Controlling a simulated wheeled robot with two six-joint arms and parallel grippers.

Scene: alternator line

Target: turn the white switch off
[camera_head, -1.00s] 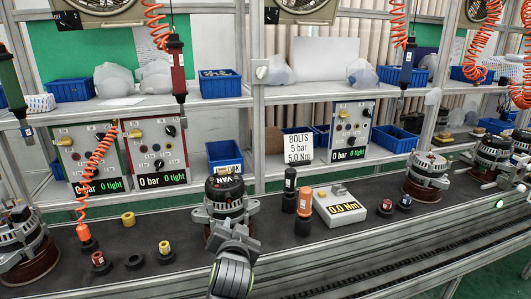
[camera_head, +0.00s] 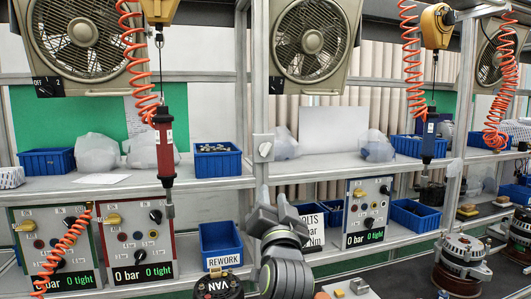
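The white switch (camera_head: 264,149) is a small pale box with a round knob, fixed to the grey upright post between the two shelf bays, at upper-shelf height. Which way the knob is set is too small to tell.
A blue REWORK bin (camera_head: 220,243) is left of my gripper. A red tool (camera_head: 164,145) and a blue tool (camera_head: 429,137) hang on orange coils. Alternators (camera_head: 463,258) stand at the lower right.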

